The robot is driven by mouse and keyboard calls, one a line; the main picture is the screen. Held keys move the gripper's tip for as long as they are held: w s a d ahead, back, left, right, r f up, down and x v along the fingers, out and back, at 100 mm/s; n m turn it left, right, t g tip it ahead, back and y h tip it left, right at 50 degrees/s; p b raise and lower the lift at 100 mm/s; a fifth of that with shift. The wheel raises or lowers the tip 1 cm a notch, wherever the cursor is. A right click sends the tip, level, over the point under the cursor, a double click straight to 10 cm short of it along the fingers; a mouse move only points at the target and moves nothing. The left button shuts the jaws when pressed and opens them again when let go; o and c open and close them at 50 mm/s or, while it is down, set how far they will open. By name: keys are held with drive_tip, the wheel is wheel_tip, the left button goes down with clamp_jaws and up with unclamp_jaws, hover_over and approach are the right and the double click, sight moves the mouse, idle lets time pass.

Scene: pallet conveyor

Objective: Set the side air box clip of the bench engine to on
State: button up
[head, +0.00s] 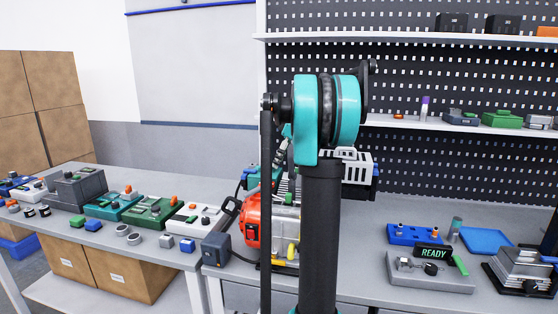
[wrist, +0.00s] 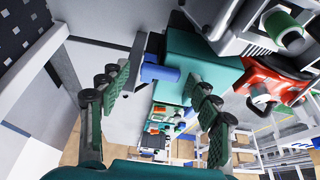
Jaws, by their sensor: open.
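The bench engine stands on the workbench in the head view, partly hidden behind my arm. Its red part (head: 252,220) and a teal box (head: 250,178) show at its left side. In the wrist view the teal box (wrist: 200,75) is close, with a blue, rounded piece (wrist: 160,73) sticking out of its side; it may be the air box clip, but I cannot tell its setting. My gripper (wrist: 163,62) is open, its green-padded fingers on either side of the blue piece in the picture. I cannot tell whether they touch it. The red part (wrist: 270,80) lies to the right.
A side table (head: 150,235) at the left holds several small devices (head: 150,210). On the bench at the right are a READY display (head: 433,253), a blue tray (head: 487,240) and a silver device (head: 525,268). A perforated wall with shelves (head: 450,122) rises behind. Cardboard boxes (head: 60,80) stand at the far left.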

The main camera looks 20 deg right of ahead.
drive_tip(key=shift+r, duration=0.1)
drive_tip(key=v, duration=0.7)
drive_tip(key=shift+d+r, duration=0.15)
drive_tip(key=shift+r, duration=0.25)
drive_tip(key=shift+s, duration=0.1)
